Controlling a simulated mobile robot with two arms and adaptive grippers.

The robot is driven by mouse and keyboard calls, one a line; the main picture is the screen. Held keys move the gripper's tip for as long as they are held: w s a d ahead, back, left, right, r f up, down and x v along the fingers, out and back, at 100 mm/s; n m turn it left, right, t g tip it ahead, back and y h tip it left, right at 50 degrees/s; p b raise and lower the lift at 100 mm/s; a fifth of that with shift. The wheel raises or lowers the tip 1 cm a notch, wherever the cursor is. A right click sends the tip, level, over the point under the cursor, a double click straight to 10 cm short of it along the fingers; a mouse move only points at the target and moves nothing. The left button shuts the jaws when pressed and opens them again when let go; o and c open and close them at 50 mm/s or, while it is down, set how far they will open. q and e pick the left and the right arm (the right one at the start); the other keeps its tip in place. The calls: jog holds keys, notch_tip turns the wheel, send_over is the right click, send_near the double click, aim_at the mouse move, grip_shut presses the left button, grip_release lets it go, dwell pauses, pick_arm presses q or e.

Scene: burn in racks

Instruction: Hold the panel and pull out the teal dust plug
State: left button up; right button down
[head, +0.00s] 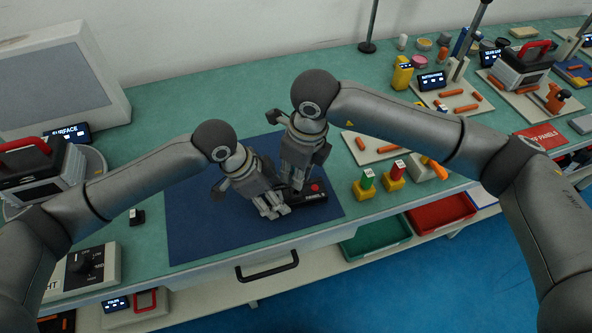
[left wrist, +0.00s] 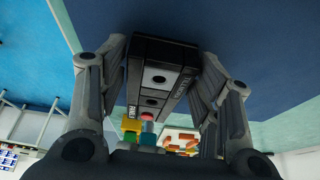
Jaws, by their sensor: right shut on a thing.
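The panel (head: 319,195) is a small black box with a red round part on top, lying on the blue mat in the head view. In the left wrist view the panel (left wrist: 160,75) shows round ports along its face. My right gripper (head: 297,187) points down at the panel and is shut on it, though its contact is partly hidden. My left gripper (head: 274,211) is at the panel's left end. In the left wrist view its fingers stand on either side of the panel; I cannot tell whether they press on it.
The blue mat (head: 205,225) has free room left of the grippers. Yellow blocks with a green top (head: 366,182) and a red top (head: 395,175) stand right of the panel. A green bin (head: 376,238) and a red bin (head: 442,213) are below the bench edge.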

pick_arm(q)
jog(key=shift+o, duration=1.2)
jog(key=v, duration=1.2)
jog(key=shift+s+a+f, duration=0.1)
jog(key=shift+f, duration=0.05)
pick_arm(e)
jog(key=shift+s, duration=0.1)
